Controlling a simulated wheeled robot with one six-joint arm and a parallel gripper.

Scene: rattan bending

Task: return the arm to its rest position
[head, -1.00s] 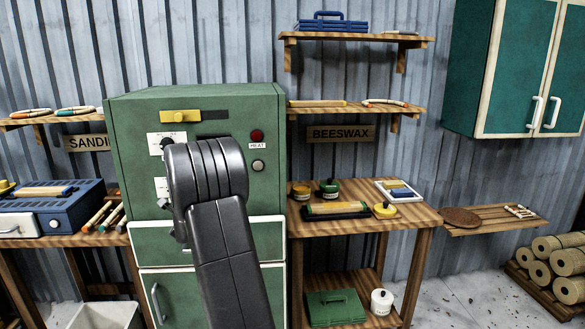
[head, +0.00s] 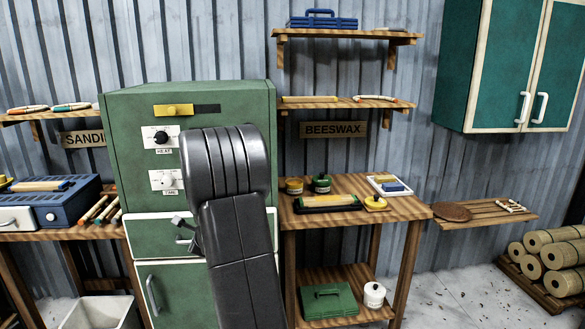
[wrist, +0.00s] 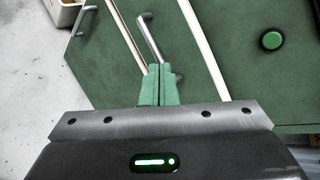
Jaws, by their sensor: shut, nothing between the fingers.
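My gripper (wrist: 160,84) shows in the wrist view with its two green fingers together and nothing between them. It is in front of the green cabinet (wrist: 110,50), with the fingertips overlapping a metal bar handle (wrist: 149,36) in the picture. I cannot tell whether they touch it. In the head view my dark arm stands before the green cabinet (head: 130,150) and hides part of its front and drawers. The gripper's fingers cannot be made out there.
A wooden bench (head: 410,209) with jars and a tray stands right of the cabinet. A pale bin (head: 100,312) is on the floor at left. A teal wall cupboard (head: 480,70) hangs at upper right.

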